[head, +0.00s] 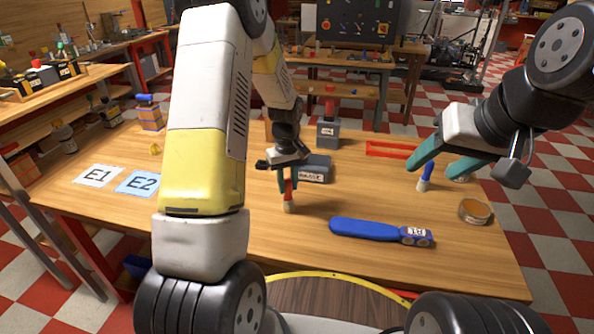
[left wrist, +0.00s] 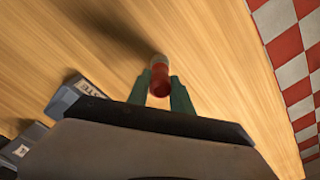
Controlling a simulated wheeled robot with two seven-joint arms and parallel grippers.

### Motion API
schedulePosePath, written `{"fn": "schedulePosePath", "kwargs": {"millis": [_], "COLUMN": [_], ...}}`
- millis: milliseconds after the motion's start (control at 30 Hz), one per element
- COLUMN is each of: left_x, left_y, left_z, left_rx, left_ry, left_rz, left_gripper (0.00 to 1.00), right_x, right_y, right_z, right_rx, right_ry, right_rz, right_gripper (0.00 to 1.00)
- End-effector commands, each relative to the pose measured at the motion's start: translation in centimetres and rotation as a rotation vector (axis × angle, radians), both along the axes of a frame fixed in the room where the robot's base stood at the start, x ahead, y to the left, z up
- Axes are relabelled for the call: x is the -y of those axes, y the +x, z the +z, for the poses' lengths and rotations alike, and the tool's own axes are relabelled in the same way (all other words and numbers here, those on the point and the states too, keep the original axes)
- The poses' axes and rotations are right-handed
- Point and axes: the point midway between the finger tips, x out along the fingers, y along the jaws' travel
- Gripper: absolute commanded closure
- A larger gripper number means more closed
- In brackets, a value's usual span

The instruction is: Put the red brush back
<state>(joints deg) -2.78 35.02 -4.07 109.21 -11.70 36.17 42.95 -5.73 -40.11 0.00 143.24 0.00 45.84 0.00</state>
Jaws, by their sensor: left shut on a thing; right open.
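The red brush (head: 288,205) hangs upright, its pale end down, near the middle of the table. My left gripper (head: 288,184) is shut on its red handle. I cannot tell whether the pale end touches the wood. In the left wrist view the red brush (left wrist: 160,80) sits between the green fingertips of my left gripper (left wrist: 160,95). A grey box labelled WASTE (head: 314,174) is just behind and right of it. My right gripper (head: 443,160) is open above the table's right side, and a blue-handled brush (head: 425,177) stands near its fingers.
A grey holder with a red top (head: 328,132) stands at the back, beside a red frame (head: 388,150). A blue tool (head: 365,229) lies in front, and a round ring (head: 474,211) at right. Cards E1 (head: 97,176) and E2 (head: 140,183) lie left. Bare wood surrounds the brush's front.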

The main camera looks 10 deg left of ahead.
Motion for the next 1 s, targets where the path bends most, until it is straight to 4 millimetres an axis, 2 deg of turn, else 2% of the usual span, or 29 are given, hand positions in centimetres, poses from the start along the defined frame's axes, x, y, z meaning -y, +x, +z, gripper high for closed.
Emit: {"fn": "schedulePosePath", "kwargs": {"millis": [167, 200, 300, 667, 767, 1000], "left_x": [0.0, 0.0, 0.0, 0.0, 0.0, 0.0], "left_y": [0.0, 0.0, 0.0, 0.0, 0.1, 0.1], "left_z": [-0.2, -0.3, -0.2, 0.1, 1.1, 6.2], "left_rx": [-0.001, -0.001, -0.001, 0.001, 0.002, 0.006], "left_ry": [0.001, 0.001, 0.001, 0.001, 0.0, 0.0], "left_rz": [0.0, 0.0, 0.0, 0.0, 0.0, 0.0], "left_gripper": [1.0, 0.7, 0.52, 0.52, 0.52, 0.52], "right_x": [0.0, 0.0, 0.0, 0.0, 0.0, 0.0], "right_y": [0.0, 0.0, 0.0, 0.0, 0.0, 0.0], "right_z": [0.0, 0.0, 0.0, 0.0, 0.0, 0.0], "right_rx": [0.0, 0.0, 0.0, 0.0, 0.0, 0.0], "right_ry": [0.0, 0.0, 0.0, 0.0, 0.0, 0.0], "right_rz": [0.0, 0.0, 0.0, 0.0, 0.0, 0.0], "right_gripper": [0.44, 0.44, 0.44, 0.44, 0.44, 0.44]}}
